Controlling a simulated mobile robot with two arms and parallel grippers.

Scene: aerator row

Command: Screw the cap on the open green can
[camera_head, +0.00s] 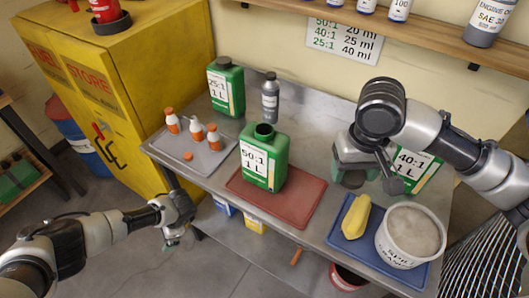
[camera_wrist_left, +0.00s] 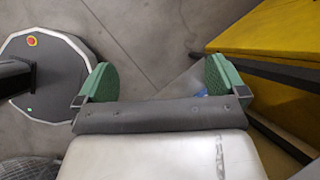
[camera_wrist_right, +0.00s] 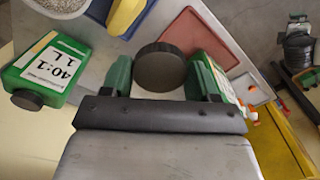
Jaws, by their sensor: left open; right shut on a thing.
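The open green can (camera_head: 264,158), labelled 50:1, stands upright on a red mat (camera_head: 300,199). Its dark mouth is uncovered on top. My right gripper (camera_head: 366,177) is to the right of the can, above the bench and apart from the can. In the right wrist view it is shut on a round dark cap (camera_wrist_right: 159,68), held between green finger pads. In the head view the cap is not clearly visible. My left gripper (camera_head: 183,226) is open and empty, low in front of the bench; its spread pads show in the left wrist view (camera_wrist_left: 160,82).
A capped 40:1 can (camera_wrist_right: 45,68) stands at the right, partly behind my right arm. A blue tray (camera_head: 340,244) holds a yellow cloth (camera_head: 356,216) and a white tub (camera_head: 392,245). A grey tray (camera_head: 219,162) with small bottles, a 25:1 can (camera_head: 226,88) and a grey bottle (camera_head: 270,98) stand leftward.

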